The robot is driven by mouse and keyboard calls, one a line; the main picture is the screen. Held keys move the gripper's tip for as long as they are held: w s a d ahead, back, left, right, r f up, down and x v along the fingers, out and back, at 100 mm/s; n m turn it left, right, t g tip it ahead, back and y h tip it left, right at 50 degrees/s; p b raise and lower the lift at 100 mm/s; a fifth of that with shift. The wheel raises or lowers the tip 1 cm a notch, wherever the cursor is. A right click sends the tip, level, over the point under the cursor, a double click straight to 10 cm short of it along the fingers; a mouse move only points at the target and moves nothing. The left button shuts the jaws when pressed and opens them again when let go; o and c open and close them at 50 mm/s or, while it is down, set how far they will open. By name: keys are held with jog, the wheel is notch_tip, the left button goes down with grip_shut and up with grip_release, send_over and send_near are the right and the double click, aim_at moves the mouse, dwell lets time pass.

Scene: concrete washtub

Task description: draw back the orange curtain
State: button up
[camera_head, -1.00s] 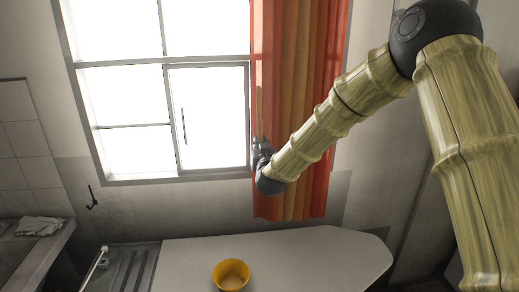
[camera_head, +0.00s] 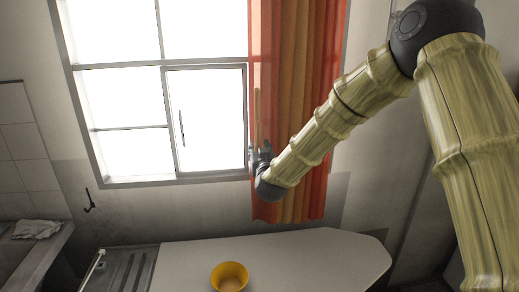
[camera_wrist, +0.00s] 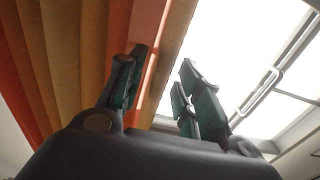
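The orange curtain (camera_head: 300,90) hangs in folds over the right side of the window, its hem above the counter. My gripper (camera_head: 258,152) is at the curtain's left edge, low on the window. In the wrist view my gripper (camera_wrist: 160,72) is open, with a clear gap between its fingers. The left finger is in front of the curtain (camera_wrist: 75,50), and the right finger shows against the window. The curtain's edge runs through the gap as seen from the wrist. I cannot tell whether either finger touches the cloth.
The bright window (camera_head: 205,115) has a thin handle (camera_head: 182,128). Below it is a pale counter (camera_head: 310,255) with a yellow bowl (camera_head: 229,277). A cloth (camera_head: 37,229) lies at the far left. The wall right of the curtain is clear.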

jog(key=s, duration=1)
jog(key=shift+s+d, duration=0.25)
jog(key=shift+s, duration=0.05)
